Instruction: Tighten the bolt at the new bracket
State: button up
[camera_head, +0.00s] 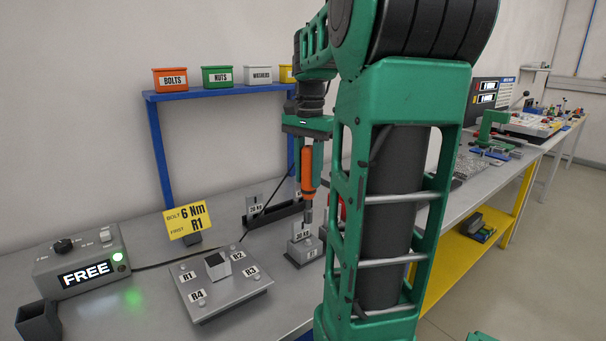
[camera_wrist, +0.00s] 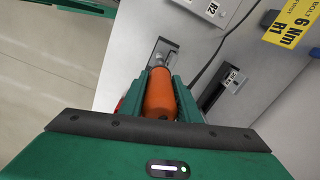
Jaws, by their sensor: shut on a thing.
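My gripper (camera_head: 308,150) is shut on an orange driver tool (camera_head: 307,170), which points straight down with its grey tip over a small grey block (camera_head: 304,250). Whether the tip touches or enters the block, I cannot tell. In the wrist view, the orange tool (camera_wrist: 160,95) sits between the green fingers. A grey plate (camera_head: 225,297) with corner labels R1, R2, R3 and R4 stands left of my gripper. It carries small bolt heads near the corners and a square post (camera_head: 217,265). A yellow card (camera_head: 187,220) reads "BOLT 6 Nm FIRST R1".
A grey control box (camera_head: 82,262) shows "FREE" with a green light. A dark cup (camera_head: 38,322) stands at front left. A dark rack (camera_head: 270,216) with a labelled block is behind. A blue shelf (camera_head: 215,91) bears bins. My arm hides part of the bench's right.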

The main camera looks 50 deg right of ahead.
aim_at(308, 198)
jog(key=shift+f, duration=3.05)
jog(key=shift+s+a+f, duration=0.1)
jog(key=shift+s+f, duration=0.05)
jog(key=shift+f, duration=0.45)
dwell(2.1)
jog(key=shift+r, duration=2.6)
